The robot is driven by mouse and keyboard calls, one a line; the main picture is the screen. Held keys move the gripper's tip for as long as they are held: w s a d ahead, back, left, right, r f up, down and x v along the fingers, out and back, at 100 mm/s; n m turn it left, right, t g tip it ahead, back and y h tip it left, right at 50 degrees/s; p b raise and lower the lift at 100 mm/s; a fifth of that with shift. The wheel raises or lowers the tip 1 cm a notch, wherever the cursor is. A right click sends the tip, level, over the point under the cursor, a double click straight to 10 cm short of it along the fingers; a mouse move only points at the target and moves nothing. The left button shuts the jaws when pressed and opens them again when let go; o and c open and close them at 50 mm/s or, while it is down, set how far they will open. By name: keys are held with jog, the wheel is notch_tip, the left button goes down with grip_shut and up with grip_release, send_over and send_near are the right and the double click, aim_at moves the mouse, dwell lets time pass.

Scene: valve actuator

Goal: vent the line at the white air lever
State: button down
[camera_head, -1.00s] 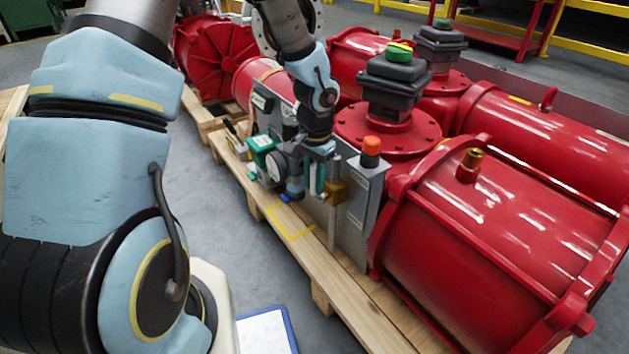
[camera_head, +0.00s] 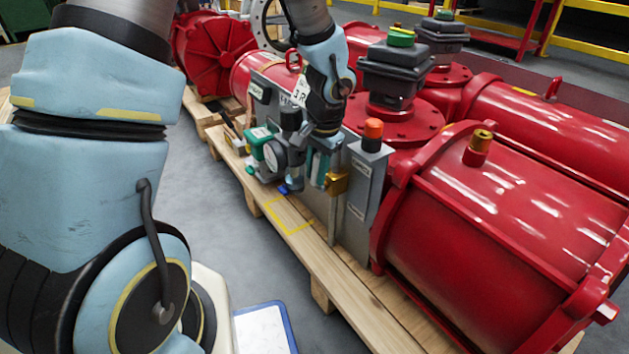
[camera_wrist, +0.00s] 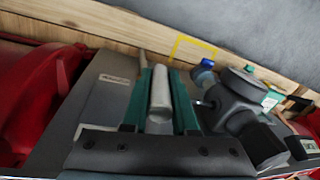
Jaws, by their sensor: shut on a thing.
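The white air lever (camera_wrist: 160,92) shows in the wrist view as a pale, rounded bar between the two teal fingers of my gripper (camera_wrist: 160,100). The fingers are shut on it, one on each side. In the head view my gripper (camera_head: 319,166) points down at the front of the grey panel (camera_head: 366,190). The lever itself is mostly hidden there by the fingers. A brass valve body (camera_head: 338,182) sits just right of the fingers.
A dark round regulator or gauge (camera_head: 274,156) and a green block (camera_head: 262,140) stand close left of my gripper. An orange button (camera_head: 373,130) tops the panel. Large red cylinders (camera_head: 500,220) lie behind and right.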

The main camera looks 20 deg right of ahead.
jog(key=shift+s+d+f+t+b, duration=0.1)
jog(key=shift+s+f+t+b, duration=0.25)
jog(key=shift+b, duration=0.7)
jog(key=shift+r+t+b, duration=0.15)
jog(key=shift+t+b, duration=0.1)
jog(key=shift+b, duration=0.4)
jog(key=shift+r, duration=0.1)
jog(key=c, duration=0.7)
grip_release()
jog(key=p+v, duration=0.4)
jog(key=v, duration=0.6)
jog(key=shift+s+d+r+p, duration=0.15)
jog(key=shift+d+r+p, duration=0.05)
jog(key=shift+r+p, duration=0.2)
jog(key=shift+c, duration=0.2)
